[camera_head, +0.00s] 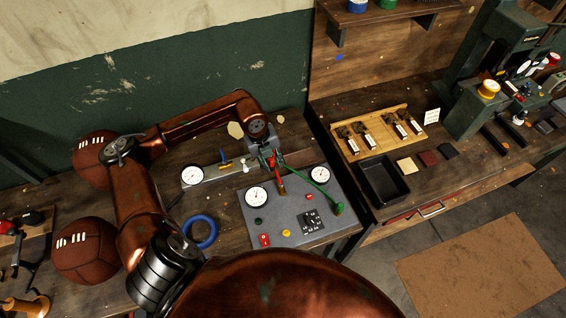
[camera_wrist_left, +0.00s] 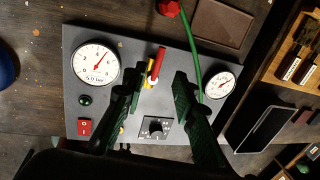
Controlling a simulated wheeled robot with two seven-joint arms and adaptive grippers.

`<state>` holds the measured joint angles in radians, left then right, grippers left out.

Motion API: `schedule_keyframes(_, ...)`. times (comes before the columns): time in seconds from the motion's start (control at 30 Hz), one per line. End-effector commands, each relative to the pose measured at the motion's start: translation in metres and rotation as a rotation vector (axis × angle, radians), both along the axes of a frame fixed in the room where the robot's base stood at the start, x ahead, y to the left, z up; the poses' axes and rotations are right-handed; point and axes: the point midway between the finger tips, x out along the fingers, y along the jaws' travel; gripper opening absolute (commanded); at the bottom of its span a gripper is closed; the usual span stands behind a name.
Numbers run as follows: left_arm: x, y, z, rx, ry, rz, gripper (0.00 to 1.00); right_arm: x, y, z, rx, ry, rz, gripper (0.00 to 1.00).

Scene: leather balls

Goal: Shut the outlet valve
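The grey panel (camera_head: 262,235) lies on the workbench and fills the middle of the left wrist view (camera_wrist_left: 185,65). A red valve lever (camera_head: 281,187) stands on it between two white gauges; it also shows in the left wrist view (camera_wrist_left: 156,64). Which valve is the outlet valve is not labelled legibly. My left gripper (camera_head: 268,158) is over the panel's back edge. In the left wrist view its dark fingers (camera_wrist_left: 157,74) are spread, with the red lever between them in the picture. Contact cannot be told. A blue lever (camera_head: 225,155) is on a grey block farther left. My right gripper is not in view.
A green hose (camera_head: 318,187) curves over the panel's right side. A blue ring (camera_head: 201,231) and two leather balls (camera_head: 87,250) lie to the left. A black tray (camera_head: 382,181) and a wooden board with tools (camera_head: 377,135) are on the right bench.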

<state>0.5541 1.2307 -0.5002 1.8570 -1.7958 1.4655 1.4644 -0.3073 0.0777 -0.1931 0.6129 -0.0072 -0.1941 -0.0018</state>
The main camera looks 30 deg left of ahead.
Motion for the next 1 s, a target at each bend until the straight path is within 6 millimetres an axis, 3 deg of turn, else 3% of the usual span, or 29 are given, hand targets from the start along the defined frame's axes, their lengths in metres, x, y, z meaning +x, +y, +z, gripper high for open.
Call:
schedule_keyframes(0.4, 0.022, -0.012, -0.063, -0.003, 0.013, -0.006, 0.26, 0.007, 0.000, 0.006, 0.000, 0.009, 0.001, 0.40)
schedule_keyframes(0.77, 0.022, -0.011, -0.070, 0.000, 0.012, -0.006, 0.26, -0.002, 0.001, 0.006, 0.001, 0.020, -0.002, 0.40)
schedule_keyframes(1.0, 0.022, -0.010, -0.070, -0.001, 0.012, -0.004, 0.11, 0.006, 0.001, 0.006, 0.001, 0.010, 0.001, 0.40)
